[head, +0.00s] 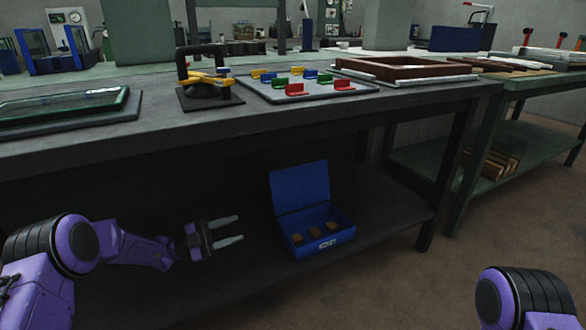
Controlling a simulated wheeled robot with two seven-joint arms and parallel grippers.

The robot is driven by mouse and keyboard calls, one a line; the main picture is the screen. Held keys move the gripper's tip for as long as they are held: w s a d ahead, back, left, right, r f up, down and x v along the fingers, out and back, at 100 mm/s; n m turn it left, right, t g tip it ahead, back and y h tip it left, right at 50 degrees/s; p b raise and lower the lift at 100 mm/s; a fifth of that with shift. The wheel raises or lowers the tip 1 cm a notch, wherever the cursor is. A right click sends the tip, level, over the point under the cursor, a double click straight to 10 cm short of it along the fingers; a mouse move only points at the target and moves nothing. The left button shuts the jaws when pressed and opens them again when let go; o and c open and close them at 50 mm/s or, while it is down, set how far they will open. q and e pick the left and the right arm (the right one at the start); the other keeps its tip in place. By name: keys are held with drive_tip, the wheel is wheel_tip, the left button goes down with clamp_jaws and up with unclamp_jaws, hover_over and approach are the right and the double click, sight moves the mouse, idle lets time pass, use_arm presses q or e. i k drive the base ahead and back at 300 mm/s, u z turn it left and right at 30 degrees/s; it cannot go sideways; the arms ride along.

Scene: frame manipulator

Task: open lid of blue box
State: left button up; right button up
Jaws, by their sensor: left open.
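The blue box (318,246) stands on the lower shelf of the workbench, near the middle of the head view. Its blue lid (300,187) is raised and leans back at the rear edge, so the inside shows. Several small brown blocks (315,233) lie inside. My left gripper (229,232) is left of the box, apart from it, with its two fingers spread and nothing between them. My right arm (525,298) shows only in part at the lower right; its gripper is out of view.
A bench leg (437,185) stands right of the box. The shelf between gripper and box is clear.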

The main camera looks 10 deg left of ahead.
sight(299, 186)
drive_tip(key=i, duration=1.4)
